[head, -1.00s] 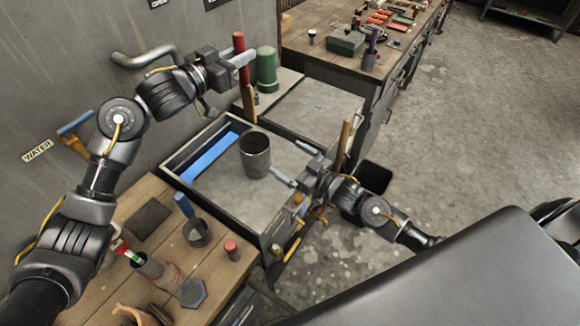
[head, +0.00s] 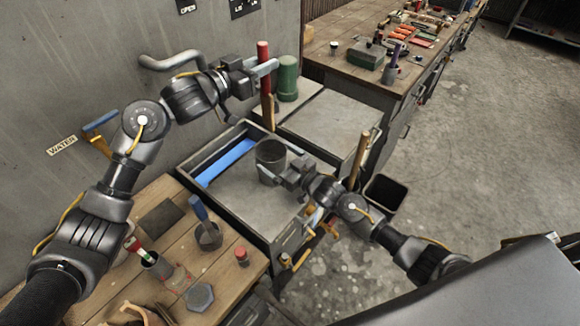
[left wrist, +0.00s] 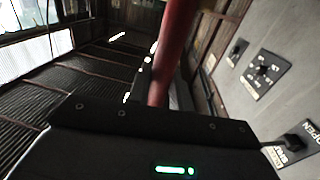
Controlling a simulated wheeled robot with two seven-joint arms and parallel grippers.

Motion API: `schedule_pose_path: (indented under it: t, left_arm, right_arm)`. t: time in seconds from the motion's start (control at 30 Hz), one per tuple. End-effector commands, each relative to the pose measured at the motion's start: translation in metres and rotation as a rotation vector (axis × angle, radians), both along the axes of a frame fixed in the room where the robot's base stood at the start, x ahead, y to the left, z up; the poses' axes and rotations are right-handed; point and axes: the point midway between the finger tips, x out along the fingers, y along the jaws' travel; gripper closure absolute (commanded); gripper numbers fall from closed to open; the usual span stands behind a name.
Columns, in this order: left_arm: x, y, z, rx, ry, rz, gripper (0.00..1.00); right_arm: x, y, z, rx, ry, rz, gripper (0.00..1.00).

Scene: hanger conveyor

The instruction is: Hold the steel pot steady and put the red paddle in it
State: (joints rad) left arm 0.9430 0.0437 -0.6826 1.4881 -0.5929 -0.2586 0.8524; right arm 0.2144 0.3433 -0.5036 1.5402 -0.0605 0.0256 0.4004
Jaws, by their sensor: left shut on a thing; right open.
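The steel pot (head: 271,152) stands upright on the grey surface of the tray-like bench in the middle of the head view. My right gripper (head: 279,163) is open at the pot's near right side, with one finger in front of the wall and the other towards its far right. I cannot tell whether they touch it. My left gripper (head: 264,72) is shut on the red paddle (head: 263,51), held roughly upright behind the pot. The paddle's lower part is wood-coloured. Its red shaft (left wrist: 174,50) also shows in the left wrist view.
A green canister (head: 287,78) stands right of the paddle. A blue strip (head: 226,162) lies left of the pot. A wooden handle (head: 359,158) rises at the bench's right edge. The wooden table (head: 218,265) in front holds several tools. A black bin (head: 385,193) stands right.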

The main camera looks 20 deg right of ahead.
Motion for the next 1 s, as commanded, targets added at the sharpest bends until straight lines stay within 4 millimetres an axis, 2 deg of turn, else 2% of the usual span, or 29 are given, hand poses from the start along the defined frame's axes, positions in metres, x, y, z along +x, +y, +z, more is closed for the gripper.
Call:
schedule_pose_path:
  t: [0.2,0.5,0.8,1.0]
  left_arm:
    - [-0.0001,0.0,0.0005,-0.001,0.0,0.0,1.0]
    - [-0.0001,0.0,0.0005,-0.001,0.0,0.0,1.0]
    - [0.0,0.0,0.0005,-0.001,0.0,0.0,1.0]
    - [0.0,-0.0001,-0.0058,0.0,0.001,0.0,1.0]
  right_arm:
    - [0.0133,0.0081,0.0006,0.001,-0.001,0.0,0.0]
    - [0.0147,0.0088,0.0004,0.0,0.0,0.0,0.0]
    - [0.0145,0.0085,0.0004,0.0,0.0,0.0,0.38]
    - [0.0145,0.0085,0.0003,0.0,0.0,0.0,0.38]
